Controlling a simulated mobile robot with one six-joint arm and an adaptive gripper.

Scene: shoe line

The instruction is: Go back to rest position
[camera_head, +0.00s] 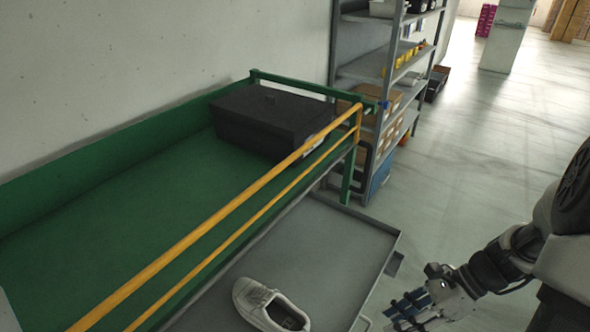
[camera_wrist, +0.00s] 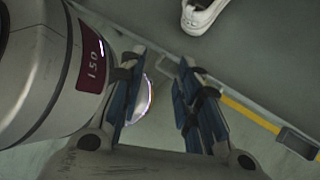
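My gripper (camera_head: 408,309) is at the lower right of the head view, to the right of the grey tray table and apart from the shoe. In the wrist view my gripper (camera_wrist: 160,85) shows two blue-padded fingers spread apart with nothing between them. A white shoe (camera_head: 270,306) lies on the grey tray table (camera_head: 330,250). Part of the shoe (camera_wrist: 202,14) also shows at the top of the wrist view. My arm comes in from the right edge of the head view.
A green conveyor table (camera_head: 110,205) with yellow rails (camera_head: 215,222) runs along the wall. A black box (camera_head: 270,118) stands at its far end. A grey shelf rack (camera_head: 385,70) with bins stands behind it. The floor (camera_head: 480,150) at the right is clear.

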